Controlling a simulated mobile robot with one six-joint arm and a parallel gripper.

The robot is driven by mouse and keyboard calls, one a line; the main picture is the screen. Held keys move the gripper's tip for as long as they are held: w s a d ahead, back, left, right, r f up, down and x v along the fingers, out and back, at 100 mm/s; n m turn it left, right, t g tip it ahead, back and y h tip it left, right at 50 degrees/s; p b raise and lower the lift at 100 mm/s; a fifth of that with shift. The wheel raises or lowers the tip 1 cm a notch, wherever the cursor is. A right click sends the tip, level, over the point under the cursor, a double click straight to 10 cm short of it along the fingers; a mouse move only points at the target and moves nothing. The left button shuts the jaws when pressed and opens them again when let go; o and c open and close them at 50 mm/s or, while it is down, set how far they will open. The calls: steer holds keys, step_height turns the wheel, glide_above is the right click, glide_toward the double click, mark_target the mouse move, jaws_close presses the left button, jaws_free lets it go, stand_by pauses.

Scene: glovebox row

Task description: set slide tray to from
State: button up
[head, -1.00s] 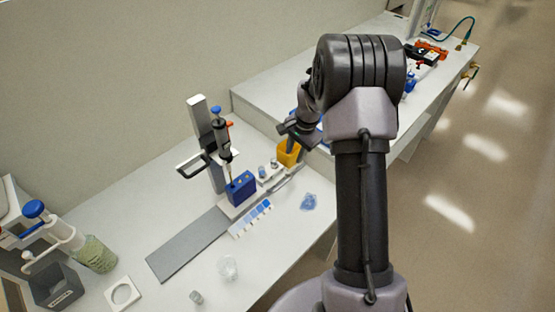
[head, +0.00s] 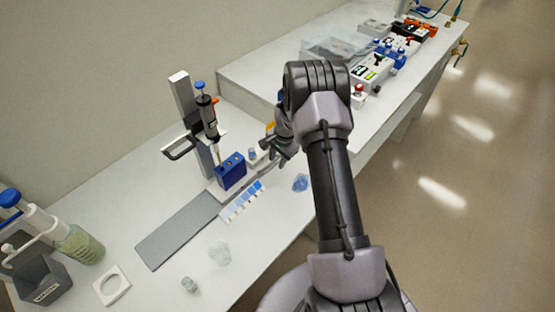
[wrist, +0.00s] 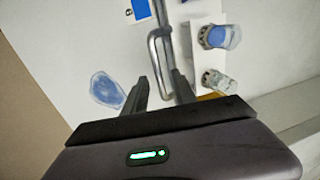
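In the head view my gripper (head: 277,150) hides the tray's right end.
A pipette on a stand (head: 205,118) rises behind the tray. A strip of blue swatches (head: 243,201) and a blue patch (head: 300,183) lie in front. A yellow block (head: 270,127) is mostly hidden behind my gripper. The bench front left holds a clear dish (head: 219,252) and a bottle (head: 80,245).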

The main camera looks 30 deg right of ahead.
jaws_close()
stand_by(1.3)
